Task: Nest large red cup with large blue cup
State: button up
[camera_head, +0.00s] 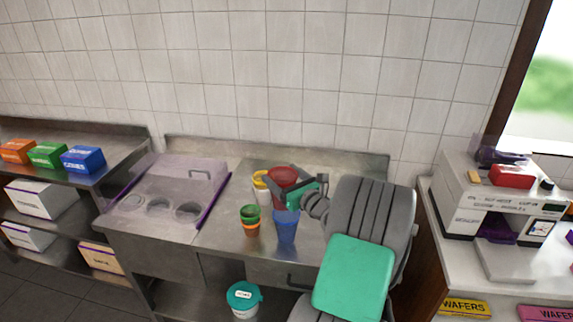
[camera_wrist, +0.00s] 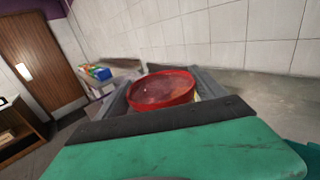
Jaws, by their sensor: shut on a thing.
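The large red cup (camera_head: 282,174) is held in my gripper (camera_head: 286,180) above the steel counter, in the head view. In the wrist view the red cup (camera_wrist: 163,89) sits between the two fingers (camera_wrist: 163,95), its round rim facing up toward the camera. The large blue cup (camera_head: 286,228) stands upright on the counter, below and slightly in front of the red cup in the head view. The two cups look apart, though the exact gap in depth is hard to tell. The blue cup is not visible in the wrist view.
A small green cup (camera_head: 249,213) and an orange cup (camera_head: 251,229) stand stacked left of the blue cup. A steel unit with round wells (camera_head: 165,195) lies to the left. The tiled wall bounds the back.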

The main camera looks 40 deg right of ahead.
jog(key=shift+s+d+r, duration=0.15)
jog(key=shift+s+d, duration=0.05)
jog(key=shift+d, duration=0.4)
notch_tip(320, 180, down, 9)
jog(key=b, duration=1)
jog(key=shift+f+b, duration=0.85)
jog(key=shift+f, duration=0.75)
jog(key=o, duration=1.7)
jog(key=shift+o, duration=0.2)
